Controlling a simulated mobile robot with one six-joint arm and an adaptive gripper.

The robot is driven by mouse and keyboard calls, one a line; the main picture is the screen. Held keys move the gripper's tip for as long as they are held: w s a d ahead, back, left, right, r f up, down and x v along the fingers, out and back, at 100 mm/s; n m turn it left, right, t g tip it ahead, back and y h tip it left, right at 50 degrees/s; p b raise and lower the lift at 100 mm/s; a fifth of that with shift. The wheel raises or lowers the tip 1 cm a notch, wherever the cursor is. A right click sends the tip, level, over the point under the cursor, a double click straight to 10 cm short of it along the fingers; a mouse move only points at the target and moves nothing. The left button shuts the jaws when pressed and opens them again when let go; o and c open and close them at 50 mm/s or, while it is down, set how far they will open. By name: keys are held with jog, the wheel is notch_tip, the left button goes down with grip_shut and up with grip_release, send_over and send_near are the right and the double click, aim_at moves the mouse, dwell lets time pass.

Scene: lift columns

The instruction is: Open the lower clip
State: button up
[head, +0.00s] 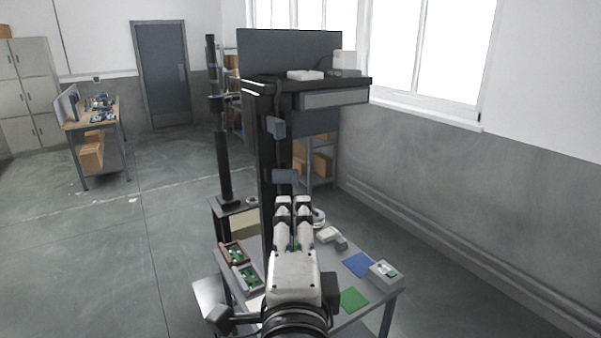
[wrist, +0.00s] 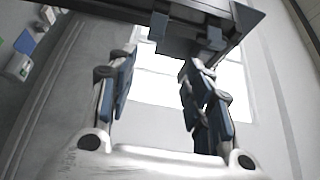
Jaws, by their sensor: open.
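The dark lift column (head: 266,165) stands at the back of a workbench. It carries two blue-grey clips: the upper clip (head: 276,128) and the lower clip (head: 285,177). My gripper (head: 293,200) is open, its fingertips just below the lower clip in the head view; whether they touch it I cannot tell. In the wrist view my gripper (wrist: 160,68) has its two blue-padded fingers apart, with nothing between them. A grey-blue clip part (wrist: 159,25) shows beyond the fingertips, against a dark beam; which clip it is I cannot tell.
The workbench (head: 385,305) holds a blue mat (head: 358,264), a green mat (head: 354,299), a small white device (head: 384,273) and trays with green boards (head: 246,277). A shelf (head: 355,83) tops the column. A second column (head: 224,160) stands left. Open floor lies further left.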

aim_at(295, 180)
jog(key=w, duration=1.7)
jog(key=shift+w+a+f, duration=0.2)
jog(key=shift+a+f, duration=0.1)
jog(key=shift+a, duration=0.1)
jog(key=c, duration=1.1)
